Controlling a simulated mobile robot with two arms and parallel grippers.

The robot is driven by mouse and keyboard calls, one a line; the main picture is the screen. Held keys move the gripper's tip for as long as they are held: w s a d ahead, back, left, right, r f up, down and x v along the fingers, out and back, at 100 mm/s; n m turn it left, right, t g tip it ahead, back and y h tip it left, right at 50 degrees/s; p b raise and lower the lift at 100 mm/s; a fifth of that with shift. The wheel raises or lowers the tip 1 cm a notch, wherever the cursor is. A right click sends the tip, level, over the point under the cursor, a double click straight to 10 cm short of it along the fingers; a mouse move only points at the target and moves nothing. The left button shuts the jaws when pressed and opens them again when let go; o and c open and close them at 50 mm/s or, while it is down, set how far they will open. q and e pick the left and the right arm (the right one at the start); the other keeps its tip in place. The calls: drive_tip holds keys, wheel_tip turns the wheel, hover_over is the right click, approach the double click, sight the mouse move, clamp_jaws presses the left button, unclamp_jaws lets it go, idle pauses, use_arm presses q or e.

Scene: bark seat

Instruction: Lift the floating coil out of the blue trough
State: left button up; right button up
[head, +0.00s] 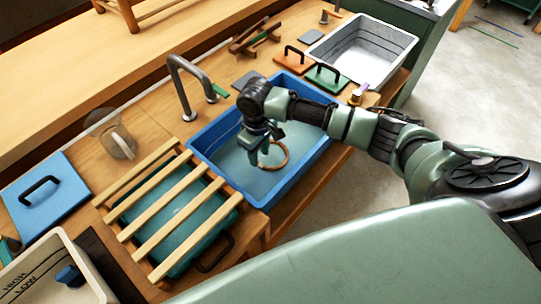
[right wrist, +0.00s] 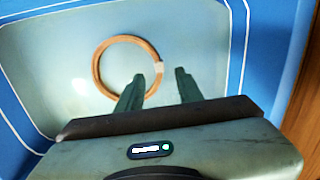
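The blue trough (head: 300,172) holds shallow pale water. The coil (head: 287,154), a thin tan-brown ring, floats in it, and it also shows in the right wrist view (right wrist: 97,72) with a pale tie (right wrist: 158,67) on its right side. My right gripper (head: 263,152) points down into the trough at the coil. In the right wrist view its two green fingers (right wrist: 160,76) are apart and empty. The coil's tied right side appears in line with the gap between the fingertips; I cannot tell the height between them. My left gripper is not in view.
A slatted wooden rack (head: 165,205) over a teal tub stands left of the trough. A metal faucet (head: 180,88) rises behind the trough. Orange (head: 292,60) and green (head: 327,78) handled lids and a white-grey basin (head: 362,50) lie beyond it.

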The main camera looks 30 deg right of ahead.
sight(261, 165)
drive_tip(key=f, duration=0.5)
drive_tip(key=shift+s+d+f, duration=0.1)
drive_tip(key=shift+d+f, duration=0.05)
drive_tip(key=shift+d, duration=0.05)
clamp_jaws()
